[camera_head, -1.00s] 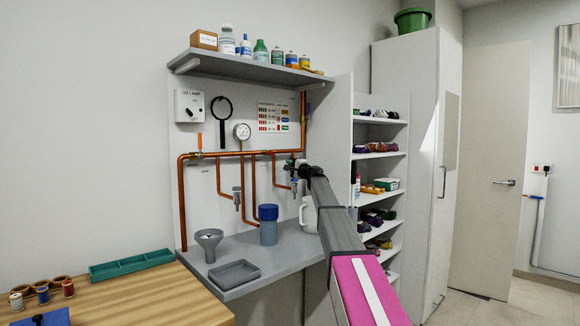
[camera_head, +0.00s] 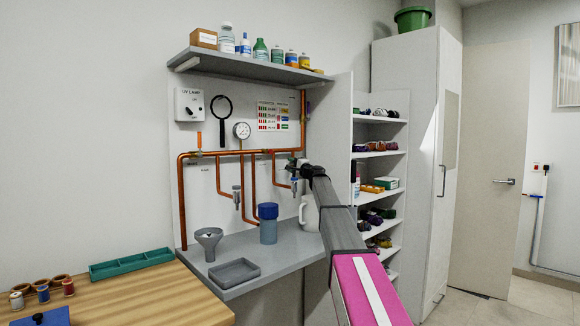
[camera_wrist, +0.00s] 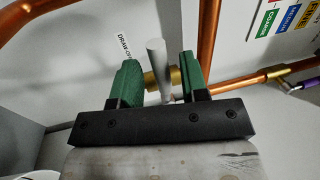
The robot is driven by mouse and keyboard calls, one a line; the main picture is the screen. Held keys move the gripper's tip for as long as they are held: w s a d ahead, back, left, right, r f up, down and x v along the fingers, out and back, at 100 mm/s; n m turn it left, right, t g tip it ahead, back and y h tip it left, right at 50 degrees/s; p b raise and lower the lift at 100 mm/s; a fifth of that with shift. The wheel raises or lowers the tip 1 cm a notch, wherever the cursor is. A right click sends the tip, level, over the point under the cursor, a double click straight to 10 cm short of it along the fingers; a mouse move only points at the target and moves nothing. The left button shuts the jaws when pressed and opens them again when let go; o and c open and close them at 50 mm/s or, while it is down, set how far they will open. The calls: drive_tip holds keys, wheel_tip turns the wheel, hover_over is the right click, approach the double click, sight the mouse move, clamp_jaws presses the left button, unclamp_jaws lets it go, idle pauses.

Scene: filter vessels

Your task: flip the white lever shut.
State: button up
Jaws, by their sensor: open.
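The white lever (camera_wrist: 156,66) is a pale rod that stands nearly upright in the wrist view, with a brass valve body (camera_wrist: 171,76) beside its lower part. A label starting "DRAW-O" (camera_wrist: 125,47) is on the wall panel to its left. My gripper (camera_wrist: 158,80) is open, with one green finger on each side of the lever in the picture. There are gaps between the fingers and the rod, and I see no clear contact. In the head view my gripper (camera_head: 295,165) is at the pipes on the right of the panel, and my arm hides the lever there.
Copper pipes (camera_head: 182,205) run along the panel close to my gripper. Below are a grey shelf (camera_head: 285,255), a blue-lidded vessel (camera_head: 268,225), a white jug (camera_head: 309,213), a funnel (camera_head: 209,241) and a grey tray (camera_head: 234,272). Storage shelves (camera_head: 380,154) stand to the right.

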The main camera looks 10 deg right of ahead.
drive_tip(key=v, duration=0.9)
drive_tip(key=shift+s, duration=0.25)
drive_tip(key=shift+d+f, duration=0.1)
drive_tip(key=shift+d, duration=0.05)
